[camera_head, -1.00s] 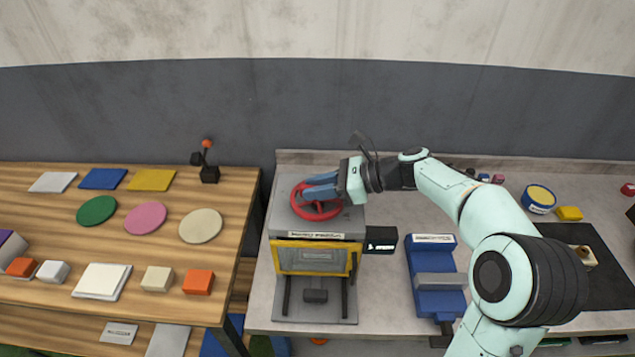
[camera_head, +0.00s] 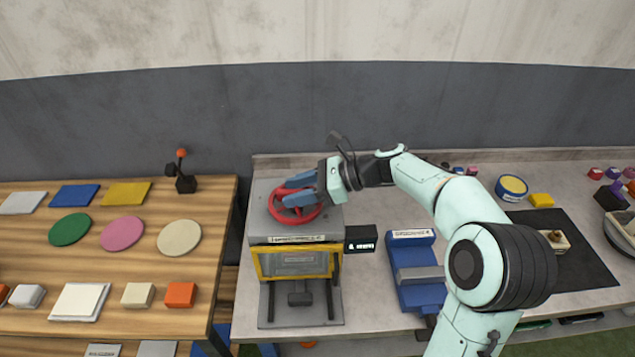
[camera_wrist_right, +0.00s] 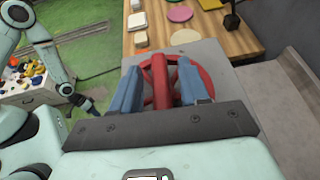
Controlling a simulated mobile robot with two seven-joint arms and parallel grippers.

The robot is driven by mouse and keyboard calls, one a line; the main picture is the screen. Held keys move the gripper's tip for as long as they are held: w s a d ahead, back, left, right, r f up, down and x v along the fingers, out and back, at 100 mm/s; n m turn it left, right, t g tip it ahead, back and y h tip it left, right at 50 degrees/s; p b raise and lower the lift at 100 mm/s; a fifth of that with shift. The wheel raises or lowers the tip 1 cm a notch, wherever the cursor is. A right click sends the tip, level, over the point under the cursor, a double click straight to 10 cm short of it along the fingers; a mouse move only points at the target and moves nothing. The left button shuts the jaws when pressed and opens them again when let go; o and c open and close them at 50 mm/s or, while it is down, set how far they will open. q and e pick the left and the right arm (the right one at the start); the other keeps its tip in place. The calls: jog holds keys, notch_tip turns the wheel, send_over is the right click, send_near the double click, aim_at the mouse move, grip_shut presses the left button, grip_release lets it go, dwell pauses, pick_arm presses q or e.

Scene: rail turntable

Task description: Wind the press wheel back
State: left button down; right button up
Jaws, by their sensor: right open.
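The red press wheel (camera_head: 296,204) lies flat on top of the grey press (camera_head: 258,229), which has a yellow-framed front. My right gripper (camera_head: 299,187) is over the wheel, coming from the right, and its blue fingers partly hide the rim. In the right wrist view the wheel (camera_wrist_right: 161,90) shows between the two blue fingers (camera_wrist_right: 158,85), which are apart on either side of a red bar of the wheel. I cannot tell whether a finger touches it.
A small black display (camera_head: 361,239) sits at the press's right side. A blue vise (camera_head: 419,283) stands right of it on the grey bench. A wooden table (camera_head: 150,257) with coloured discs and blocks is at the left. A black mat (camera_head: 583,262) lies at the right.

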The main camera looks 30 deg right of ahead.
jog(key=v, duration=1.2)
jog(key=shift+s+d, duration=0.25)
jog(key=shift+d, duration=0.1)
